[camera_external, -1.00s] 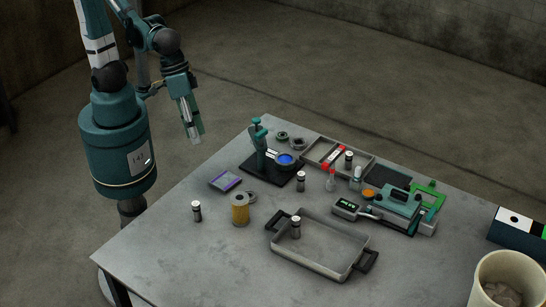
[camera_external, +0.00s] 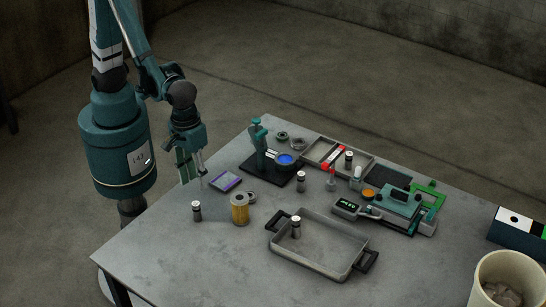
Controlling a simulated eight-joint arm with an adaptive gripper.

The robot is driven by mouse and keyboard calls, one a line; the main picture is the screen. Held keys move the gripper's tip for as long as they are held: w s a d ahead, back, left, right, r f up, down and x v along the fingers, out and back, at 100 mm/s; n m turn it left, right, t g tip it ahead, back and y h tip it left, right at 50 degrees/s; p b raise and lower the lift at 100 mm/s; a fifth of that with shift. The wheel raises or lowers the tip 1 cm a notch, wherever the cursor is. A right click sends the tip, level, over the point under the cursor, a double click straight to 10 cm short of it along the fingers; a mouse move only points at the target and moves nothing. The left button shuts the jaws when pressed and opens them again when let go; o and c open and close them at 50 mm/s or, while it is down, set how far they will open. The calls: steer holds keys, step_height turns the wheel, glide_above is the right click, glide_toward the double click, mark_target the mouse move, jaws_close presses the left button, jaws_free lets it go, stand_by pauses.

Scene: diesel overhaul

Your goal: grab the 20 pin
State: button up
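Several short dark pins with pale tops stand upright, and their markings are too small to read, so I cannot tell which is the 20 pin. One pin (camera_external: 197,211) stands alone near the table's left edge. Another pin (camera_external: 301,181) stands mid-table. A third pin (camera_external: 296,228) stands inside the handled tray (camera_external: 337,268), at its left end. A further pin (camera_external: 348,160) stands in the shallow divided tray (camera_external: 311,153) at the back. My gripper (camera_external: 193,182) points down at the table's left edge, above and left of the lone pin. Its fingers look apart, with nothing visible between them.
A yellow cylinder (camera_external: 239,210) stands close right of the lone pin. A purple-edged flat piece (camera_external: 226,182) lies behind it. A green press-like stand (camera_external: 262,155), a device with a green display (camera_external: 346,207) and a teal fixture (camera_external: 398,203) occupy the back. The front left table is clear.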

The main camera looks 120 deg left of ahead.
mark_target(196, 203)
steer(key=shift+n+g, duration=0.4)
steer(key=shift+n, duration=0.5)
steer(key=shift+w+d+f, duration=0.1)
steer(key=shift+d+f, duration=0.2)
steer(key=shift+f, duration=0.3)
steer(key=shift+w+d+f, duration=0.1)
steer(key=shift+d+f, duration=0.2)
steer(key=shift+f, duration=0.35)
steer(key=shift+w+d+f, duration=0.1)
steer(key=shift+d+f, duration=0.2)
steer(key=shift+f, duration=0.3)
steer(key=shift+f, duration=0.2)
steer(key=shift+s+f, duration=0.1)
steer(key=shift+f, duration=1)
steer(key=shift+f, duration=0.15)
steer(key=shift+a+f, duration=0.15)
steer(key=shift+f, duration=2.3)
steer(key=c, duration=1.1)
